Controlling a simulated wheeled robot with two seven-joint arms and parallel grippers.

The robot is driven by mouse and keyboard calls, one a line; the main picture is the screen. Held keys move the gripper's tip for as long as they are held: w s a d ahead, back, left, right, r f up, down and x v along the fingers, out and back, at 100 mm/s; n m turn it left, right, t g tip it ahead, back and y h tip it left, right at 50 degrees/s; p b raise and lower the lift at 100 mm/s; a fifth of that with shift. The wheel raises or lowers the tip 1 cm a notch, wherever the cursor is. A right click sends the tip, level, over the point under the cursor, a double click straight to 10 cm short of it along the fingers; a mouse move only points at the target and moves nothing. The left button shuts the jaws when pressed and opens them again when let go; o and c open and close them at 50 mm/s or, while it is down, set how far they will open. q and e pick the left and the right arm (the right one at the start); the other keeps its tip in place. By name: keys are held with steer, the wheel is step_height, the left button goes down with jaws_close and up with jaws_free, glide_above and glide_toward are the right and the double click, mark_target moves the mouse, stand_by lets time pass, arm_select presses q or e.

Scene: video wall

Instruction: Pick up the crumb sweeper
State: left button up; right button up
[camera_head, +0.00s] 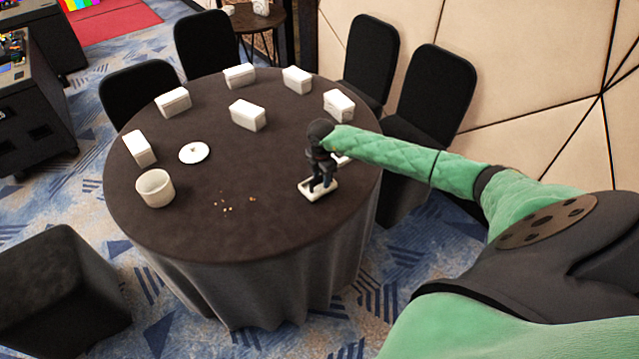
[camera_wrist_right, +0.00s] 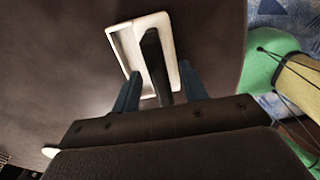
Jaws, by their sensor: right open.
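The crumb sweeper (camera_head: 305,192) lies on the round dark table near its right front edge. In the right wrist view it is a white tray-like piece (camera_wrist_right: 122,45) with a raised dark handle (camera_wrist_right: 152,52). My right gripper (camera_head: 320,186) points down over it. In the right wrist view its two fingers (camera_wrist_right: 160,70) are open, one on each side of the dark handle. Whether they touch it I cannot tell. In the head view the gripper hides part of the sweeper. Crumbs (camera_head: 228,208) lie to its left. My left gripper is not in view.
A white item (camera_head: 342,159) is partly hidden behind my gripper. Dark chairs (camera_head: 432,95) stand around. The table's front middle is clear except for crumbs.

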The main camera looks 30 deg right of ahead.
steer(key=shift+f, duration=0.2)
jaws_close()
steer(key=shift+r, duration=0.15)
